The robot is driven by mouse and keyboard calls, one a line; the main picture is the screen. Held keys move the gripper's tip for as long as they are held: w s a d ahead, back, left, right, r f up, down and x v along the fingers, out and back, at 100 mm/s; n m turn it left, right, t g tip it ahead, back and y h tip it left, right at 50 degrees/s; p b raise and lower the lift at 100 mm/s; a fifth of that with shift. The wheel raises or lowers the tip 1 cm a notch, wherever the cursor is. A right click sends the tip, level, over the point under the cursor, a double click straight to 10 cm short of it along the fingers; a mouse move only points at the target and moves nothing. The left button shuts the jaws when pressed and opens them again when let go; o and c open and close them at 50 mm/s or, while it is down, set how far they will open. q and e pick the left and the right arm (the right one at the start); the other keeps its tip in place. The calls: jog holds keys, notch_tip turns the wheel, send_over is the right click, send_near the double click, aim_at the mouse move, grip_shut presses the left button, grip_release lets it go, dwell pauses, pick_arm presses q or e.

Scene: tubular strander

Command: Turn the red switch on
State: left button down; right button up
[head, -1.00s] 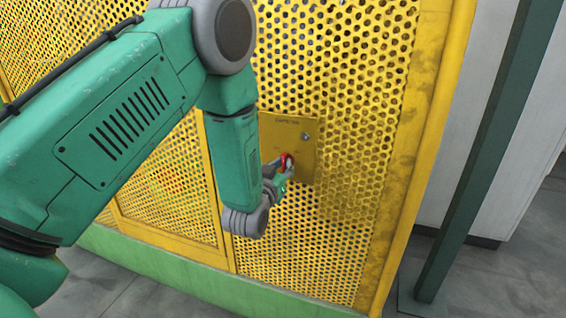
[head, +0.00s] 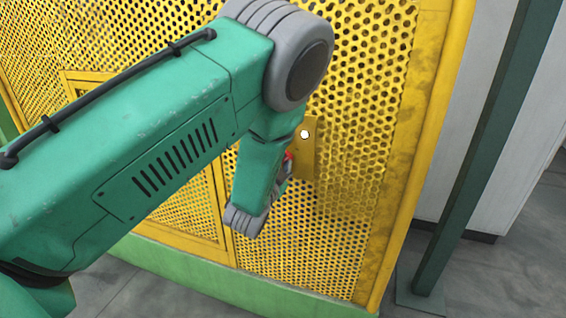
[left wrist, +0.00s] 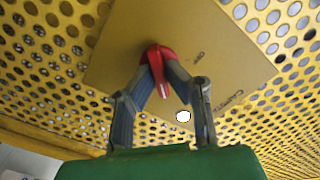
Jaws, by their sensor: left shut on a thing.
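The red switch (head: 288,155) sits on a yellow panel (head: 311,160) fixed to the perforated guard. It shows more clearly in the left wrist view (left wrist: 158,55), turned at an angle on its panel (left wrist: 125,45). My left gripper (left wrist: 160,68) is shut on the switch, one finger on each side of it. In the head view my left arm hides most of the gripper (head: 286,172) and part of the panel. A round lamp (head: 305,134) on the panel glows white, and it is also bright in the left wrist view (left wrist: 183,116). My right gripper is not in view.
The yellow perforated guard (head: 350,200) surrounds the panel, with a framed section at the left and a green base rail (head: 190,269) below. A dark green post (head: 488,150) stands at the right, with grey floor around it.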

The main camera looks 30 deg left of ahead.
pick_arm(q)
jog(key=shift+s+d+f+m, duration=0.1)
jog(key=shift+f+m, duration=0.15)
jog(key=shift+m, duration=0.15)
jog(key=c, duration=1.6)
grip_release()
jog(key=shift+r, duration=0.15)
jog(key=v, duration=1.1)
jog(key=shift+s, duration=0.35)
